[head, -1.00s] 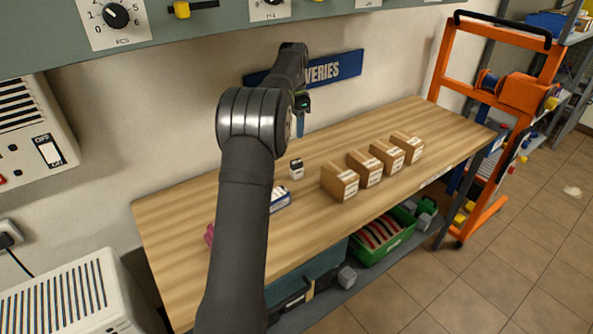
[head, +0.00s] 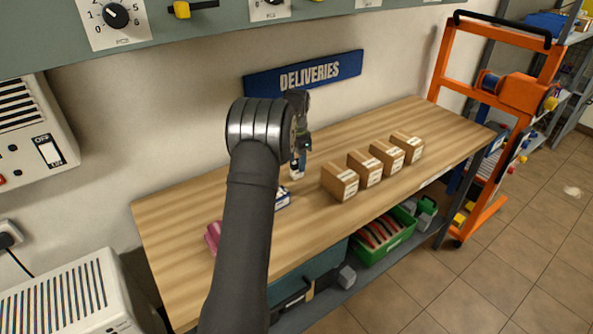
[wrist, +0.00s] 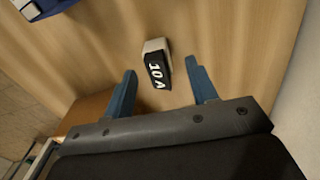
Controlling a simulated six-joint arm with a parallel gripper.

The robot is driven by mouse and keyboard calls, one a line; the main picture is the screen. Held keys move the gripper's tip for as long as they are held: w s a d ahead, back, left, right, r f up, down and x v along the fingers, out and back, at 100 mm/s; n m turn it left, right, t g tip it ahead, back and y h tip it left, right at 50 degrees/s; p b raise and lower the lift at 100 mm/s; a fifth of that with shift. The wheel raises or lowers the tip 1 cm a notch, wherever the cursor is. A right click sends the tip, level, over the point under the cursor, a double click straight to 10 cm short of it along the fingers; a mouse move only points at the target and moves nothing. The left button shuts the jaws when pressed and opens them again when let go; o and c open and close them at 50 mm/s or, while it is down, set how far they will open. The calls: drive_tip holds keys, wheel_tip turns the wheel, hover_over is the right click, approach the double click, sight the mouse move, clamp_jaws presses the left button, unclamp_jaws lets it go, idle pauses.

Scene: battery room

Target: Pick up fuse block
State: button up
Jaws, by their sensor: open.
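The fuse block (wrist: 157,64) is a small white block with a black face marked "10 A". In the wrist view it lies on the wooden bench, just beyond and between my fingertips. My gripper (wrist: 160,82) is open, with a blue finger on each side and nothing held. In the head view the fuse block (head: 296,173) is mostly hidden under my gripper (head: 299,165), which hangs above it pointing down. I cannot tell the exact height of the gap.
Several cardboard boxes (head: 364,168) stand in a row to the right on the bench (head: 180,235). A blue and white box (head: 283,199) lies close in front, and a pink item (head: 212,236) sits left, partly behind my arm. The wall carries a "DELIVERIES" sign (head: 305,75).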

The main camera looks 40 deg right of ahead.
sight(297, 162)
wheel_tip(297, 162, down, 4)
drive_tip(key=shift+s+f, duration=0.1)
drive_tip(key=shift+c, duration=0.4)
drive_tip(key=c, duration=1)
drive_tip(key=shift+c, duration=0.2)
drive_tip(key=shift+r, duration=0.2)
